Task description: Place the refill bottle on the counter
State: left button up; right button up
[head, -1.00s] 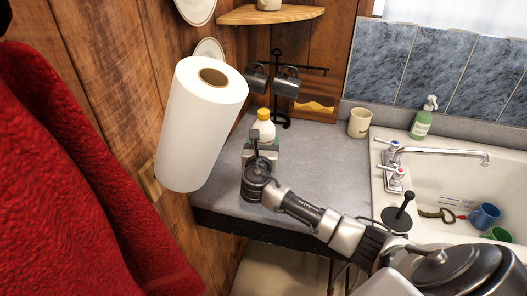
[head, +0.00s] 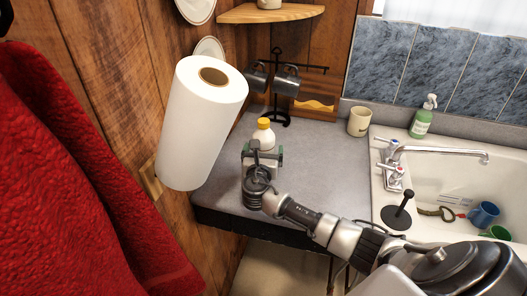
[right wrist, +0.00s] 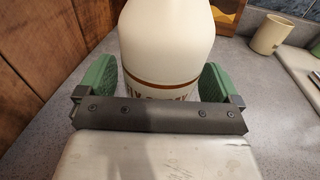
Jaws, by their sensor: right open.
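The refill bottle (head: 263,138) is white with a yellow cap and looks upright at the back left of the grey counter (head: 325,180). My right gripper (head: 263,155) is at its near side, low over the counter. In the right wrist view, the bottle (right wrist: 166,45) is between the two green finger pads, which are spread with a small gap at each side. The bottle's base is hidden behind the gripper, so its contact with the counter does not show. My left gripper is not in view.
A paper towel roll (head: 203,125) hangs close on the left. Behind the bottle is a black rack with dark mugs (head: 286,82). A beige cup (head: 359,122), a green soap bottle (head: 421,120) and the sink (head: 450,180) are to the right. The counter's middle is clear.

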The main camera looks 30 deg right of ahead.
jog(key=shift+r, duration=0.1)
jog(key=b+v, duration=0.2)
jog(key=v, duration=0.9)
jog(key=shift+s+a, duration=0.35)
jog(key=shift+s, duration=0.05)
